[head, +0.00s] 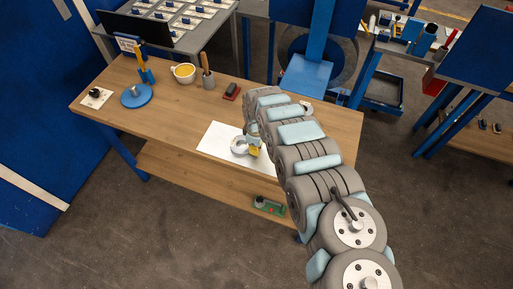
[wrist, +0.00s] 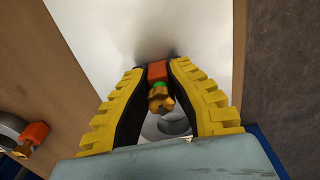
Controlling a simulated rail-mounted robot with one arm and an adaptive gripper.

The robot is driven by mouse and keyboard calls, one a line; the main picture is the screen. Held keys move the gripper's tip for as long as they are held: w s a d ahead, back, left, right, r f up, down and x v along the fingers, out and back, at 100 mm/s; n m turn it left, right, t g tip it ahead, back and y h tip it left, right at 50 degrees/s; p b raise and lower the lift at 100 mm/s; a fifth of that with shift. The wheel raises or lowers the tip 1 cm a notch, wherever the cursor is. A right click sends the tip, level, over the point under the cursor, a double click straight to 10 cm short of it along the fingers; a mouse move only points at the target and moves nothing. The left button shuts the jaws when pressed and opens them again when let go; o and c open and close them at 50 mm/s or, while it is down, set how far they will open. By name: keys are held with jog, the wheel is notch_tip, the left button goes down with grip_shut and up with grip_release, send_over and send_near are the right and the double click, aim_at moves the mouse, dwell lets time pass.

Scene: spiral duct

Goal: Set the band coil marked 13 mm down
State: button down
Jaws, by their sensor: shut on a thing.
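My gripper (wrist: 160,72) is shut on a band coil with an orange block (wrist: 158,72), a green bit and a brass-coloured clasp (wrist: 160,98). The coil's grey ring (wrist: 174,125) shows between the yellow fingers, partly hidden by them. In the head view the pale ring (head: 239,146) is at my gripper (head: 254,151), over the white sheet (head: 218,138). Whether the coil touches the sheet I cannot tell. A second coil (head: 305,107) lies on the wood behind my arm and also shows in the wrist view (wrist: 12,128). No size marking is readable.
The wooden bench (head: 180,118) has clear room left of the sheet. A yellow-filled cup (head: 184,73), a tool pot (head: 208,80), a dark red item (head: 231,91) and a blue round stand (head: 136,96) are along its back. The bench's front edge is close to the sheet.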

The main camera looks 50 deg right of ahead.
jog(key=c, duration=1.2)
grip_release()
jog(key=shift+r+p, duration=0.45)
jog(key=shift+r, duration=5.65)
